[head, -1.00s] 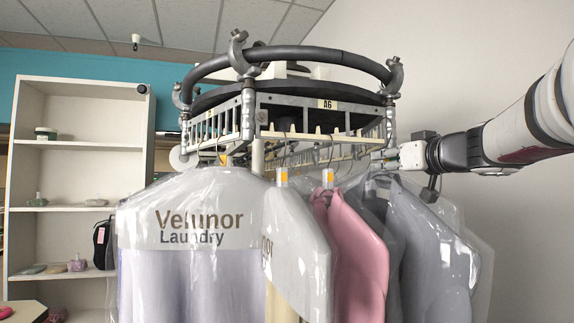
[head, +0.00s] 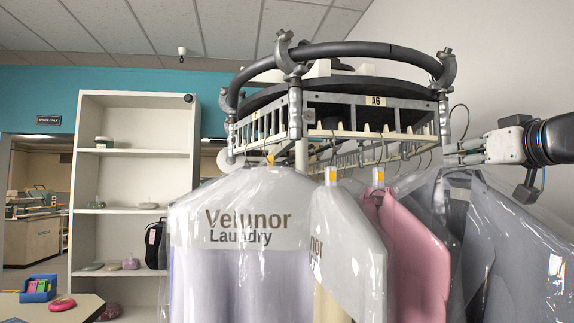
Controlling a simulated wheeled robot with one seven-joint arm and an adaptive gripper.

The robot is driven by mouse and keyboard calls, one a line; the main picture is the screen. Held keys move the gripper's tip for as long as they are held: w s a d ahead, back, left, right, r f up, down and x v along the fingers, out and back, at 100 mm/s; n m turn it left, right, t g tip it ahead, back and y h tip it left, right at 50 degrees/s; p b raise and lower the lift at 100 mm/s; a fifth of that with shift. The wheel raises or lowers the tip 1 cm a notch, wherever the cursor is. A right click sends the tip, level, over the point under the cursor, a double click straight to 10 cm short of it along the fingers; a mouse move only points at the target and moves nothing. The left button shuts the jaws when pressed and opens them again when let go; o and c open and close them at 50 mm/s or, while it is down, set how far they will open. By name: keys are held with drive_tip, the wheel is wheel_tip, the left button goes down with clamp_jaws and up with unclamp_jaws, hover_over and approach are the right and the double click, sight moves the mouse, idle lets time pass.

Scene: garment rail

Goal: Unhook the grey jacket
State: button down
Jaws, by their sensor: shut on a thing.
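The grey jacket (head: 525,250) hangs in clear plastic at the right edge, partly cut off by the frame. My gripper (head: 458,153) is at the right of the rail, above the jacket's shoulder, shut on its hanger just below the hook. The wire hook (head: 460,115) stands up above my fingers, beside the rail's right end. It looks clear of the rail, though the depth is hard to judge. The round garment rail (head: 375,101) carries an A6 label.
A pink garment (head: 415,255), a Velunor Laundry bag (head: 240,225) and other bagged garments hang close to the left of the jacket. A white shelf unit (head: 135,105) stands at the left. A table (head: 80,308) with a blue box is at lower left.

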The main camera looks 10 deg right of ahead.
drive_tip(key=s+d, duration=0.1)
drive_tip(key=s, duration=3.5)
drive_tip(key=shift+s, duration=0.25)
idle(0.9)
drive_tip(key=shift+r, duration=0.1)
